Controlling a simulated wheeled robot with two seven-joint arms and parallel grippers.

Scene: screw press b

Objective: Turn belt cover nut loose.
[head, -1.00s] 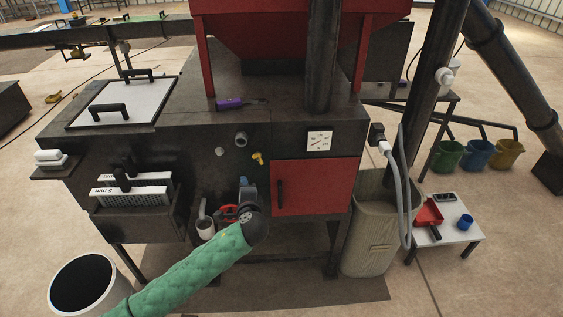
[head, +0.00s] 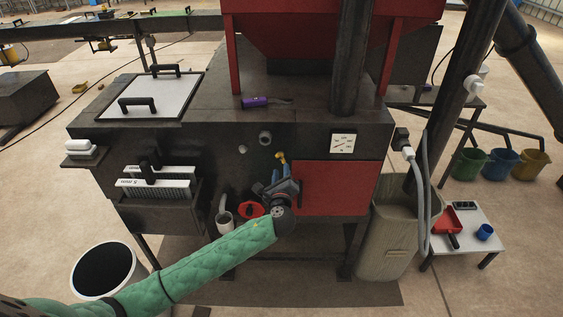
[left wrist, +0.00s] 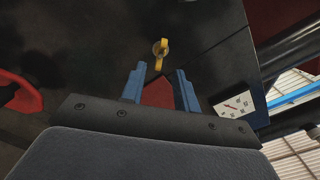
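The belt cover nut is a small yellow wing nut (head: 281,157) on the front of the dark machine, just up and left of the red cover (head: 332,188). In the left wrist view the nut (left wrist: 160,52) sits ahead of my fingertips, roughly centred between them, with its wings nearly upright in the picture. My left gripper (head: 273,178) is just below the nut in the head view. Its blue fingers (left wrist: 159,75) are apart with nothing between them, and the nut appears clear of them. My right gripper is not in view.
A red handwheel (head: 251,209) and a grey spout with a cup (head: 225,220) are left of my wrist. A dial (head: 343,144) is above the red cover. A grey hose (head: 424,200) hangs at the right. A white bucket (head: 107,270) stands on the floor.

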